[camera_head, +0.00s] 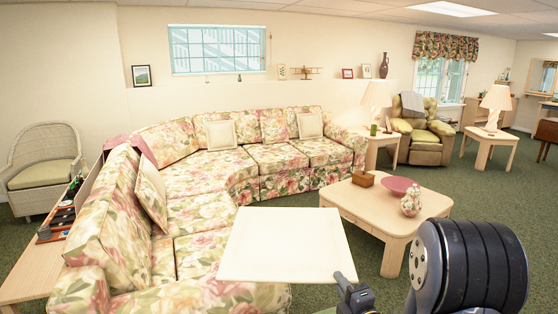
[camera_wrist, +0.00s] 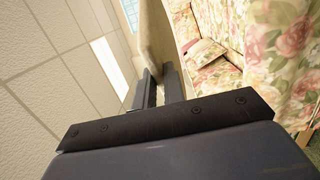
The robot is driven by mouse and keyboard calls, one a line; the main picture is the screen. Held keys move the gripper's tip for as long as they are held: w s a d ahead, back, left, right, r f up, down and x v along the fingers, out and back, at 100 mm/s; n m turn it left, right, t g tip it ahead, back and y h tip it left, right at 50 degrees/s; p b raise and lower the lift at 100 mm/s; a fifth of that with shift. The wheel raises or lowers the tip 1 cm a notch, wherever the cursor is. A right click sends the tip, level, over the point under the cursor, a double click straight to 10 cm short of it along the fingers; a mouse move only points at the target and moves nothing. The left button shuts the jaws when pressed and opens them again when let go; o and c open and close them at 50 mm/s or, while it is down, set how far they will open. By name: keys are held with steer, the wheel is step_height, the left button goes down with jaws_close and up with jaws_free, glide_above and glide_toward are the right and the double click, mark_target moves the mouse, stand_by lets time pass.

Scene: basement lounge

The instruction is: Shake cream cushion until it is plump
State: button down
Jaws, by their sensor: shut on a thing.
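A cream cushion (camera_head: 287,245), square and thin-looking, is held up in front of the sectional sofa in the head view. My gripper (camera_head: 346,284) is at its lower right corner and is shut on it. In the wrist view, the cushion (camera_wrist: 153,38) shows nearly edge-on beyond the fingers of my gripper (camera_wrist: 158,76). Its far side is hidden. Two other cream cushions, one on the left of the sofa back (camera_head: 221,134) and one on the right (camera_head: 310,125), rest upright. A patterned cushion (camera_head: 151,193) leans on the near left section.
The floral sofa (camera_head: 190,212) curves behind and left of the held cushion. A wooden coffee table (camera_head: 432,205) with a pink bowl (camera_head: 398,186), floral jar (camera_head: 411,201) and brown box (camera_head: 363,179) stands right. Green carpet (camera_head: 459,180) is open beyond it.

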steer(key=f, duration=0.4)
steer(key=shift+w, duration=0.2)
stand_by(0.7)
steer(key=shift+d+r, duration=0.1)
stand_by(0.7)
